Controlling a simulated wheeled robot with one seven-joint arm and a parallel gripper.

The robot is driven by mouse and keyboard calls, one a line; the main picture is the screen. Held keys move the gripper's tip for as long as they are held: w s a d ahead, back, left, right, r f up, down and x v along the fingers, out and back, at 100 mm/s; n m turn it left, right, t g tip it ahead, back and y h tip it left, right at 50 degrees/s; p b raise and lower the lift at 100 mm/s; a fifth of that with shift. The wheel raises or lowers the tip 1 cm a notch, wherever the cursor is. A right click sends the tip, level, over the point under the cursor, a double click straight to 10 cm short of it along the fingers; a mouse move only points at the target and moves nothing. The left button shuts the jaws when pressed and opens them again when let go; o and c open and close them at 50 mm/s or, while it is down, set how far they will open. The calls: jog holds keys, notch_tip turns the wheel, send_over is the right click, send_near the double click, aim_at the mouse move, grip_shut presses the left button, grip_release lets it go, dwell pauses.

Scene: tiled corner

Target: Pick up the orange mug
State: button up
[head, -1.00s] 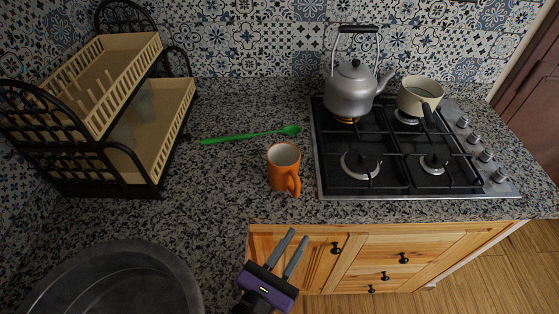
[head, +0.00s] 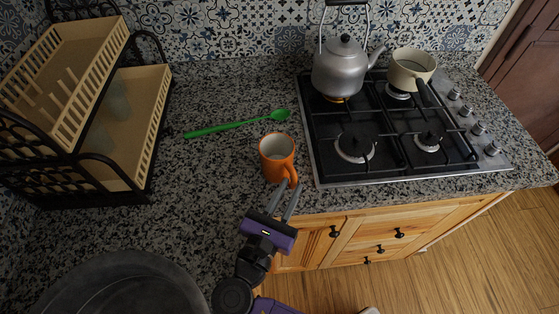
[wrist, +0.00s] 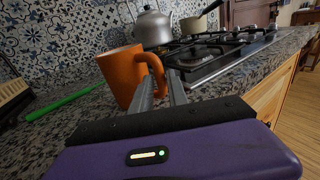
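The orange mug (head: 275,171) stands upright on the speckled counter, left of the stove's front corner. Its handle points toward the front right. My gripper (head: 290,187) is at the counter's front edge, close to the handle, with its two fingers apart. In the wrist view the mug (wrist: 121,74) is just beyond the fingers, and its handle appears at or between the fingertips of my gripper (wrist: 161,84). I cannot tell whether the fingers touch the handle. Nothing is held.
A gas stove (head: 384,157) with a grey kettle (head: 341,72) and a cream pot (head: 411,69) lies to the right. A green spoon (head: 235,125) lies behind the mug. A black dish rack (head: 140,190) is left. A dark basin (head: 118,268) is front left.

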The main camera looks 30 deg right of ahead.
jog(key=shift+x, duration=1.45)
jog(key=shift+c, duration=0.4)
grip_shut()
jog(key=shift+r, duration=0.1)
